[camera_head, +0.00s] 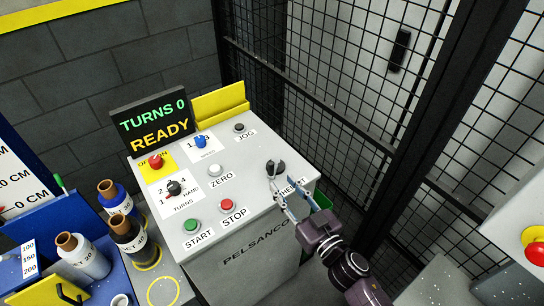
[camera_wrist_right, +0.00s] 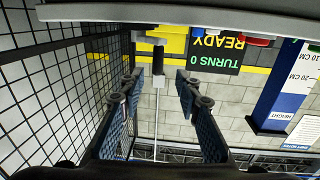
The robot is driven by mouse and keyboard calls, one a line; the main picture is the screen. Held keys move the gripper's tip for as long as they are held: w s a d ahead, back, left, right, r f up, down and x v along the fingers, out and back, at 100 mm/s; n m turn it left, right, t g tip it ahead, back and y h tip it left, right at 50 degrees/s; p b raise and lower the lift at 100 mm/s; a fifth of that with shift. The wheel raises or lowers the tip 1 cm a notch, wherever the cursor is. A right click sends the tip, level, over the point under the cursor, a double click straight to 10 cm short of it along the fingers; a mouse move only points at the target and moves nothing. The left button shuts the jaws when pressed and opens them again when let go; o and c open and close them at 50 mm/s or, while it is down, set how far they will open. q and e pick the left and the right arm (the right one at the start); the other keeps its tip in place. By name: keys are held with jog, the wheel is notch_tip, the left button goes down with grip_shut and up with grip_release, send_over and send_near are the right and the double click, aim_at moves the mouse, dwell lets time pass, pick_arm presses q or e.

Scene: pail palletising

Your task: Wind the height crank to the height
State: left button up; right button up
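The height crank (camera_head: 277,167) is a dark knob at the right front corner of the grey console (camera_head: 245,195), next to a partly covered HEIGHT label (camera_head: 293,186). My right gripper (camera_head: 282,188) reaches it from the lower right. In the right wrist view, the crank's black handle (camera_wrist_right: 158,62) shows between and just beyond the open fingertips (camera_wrist_right: 159,84), with a visible gap on each side. The display (camera_head: 153,121) reads TURNS 0 and READY. A blue height scale with 10 CM and 20 CM marks (camera_wrist_right: 290,80) stands at the right in the wrist view. My left gripper is out of view.
The console also carries a red knob (camera_head: 155,161), a turns dial (camera_head: 174,188), a green START button (camera_head: 192,226) and a red STOP button (camera_head: 227,205). Bottles (camera_head: 85,255) stand at left. A black mesh fence (camera_head: 335,90) runs close behind the console's right side.

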aim_at(273, 169)
jog(key=x, duration=0.4)
jog(key=shift+w+d+f+p, duration=0.1)
jog(key=shift+w+d+p, duration=0.1)
jog(key=shift+w+p, duration=0.1)
jog(key=shift+w+a+r, duration=0.35)
jog(key=shift+w+a, duration=0.1)
jog(key=shift+a, duration=0.2)
jog(key=shift+w+a+f, duration=0.15)
jog(key=shift+w+a, duration=0.1)
jog(key=shift+w, duration=0.3)
jog(key=shift+w+a+f, duration=0.15)
jog(key=shift+w+a, duration=0.05)
jog(key=shift+w, duration=0.3)
jog(key=shift+w+f, duration=0.1)
jog(key=shift+w, duration=0.2)
jog(key=shift+s, duration=0.1)
jog(key=c, duration=0.7)
grip_shut()
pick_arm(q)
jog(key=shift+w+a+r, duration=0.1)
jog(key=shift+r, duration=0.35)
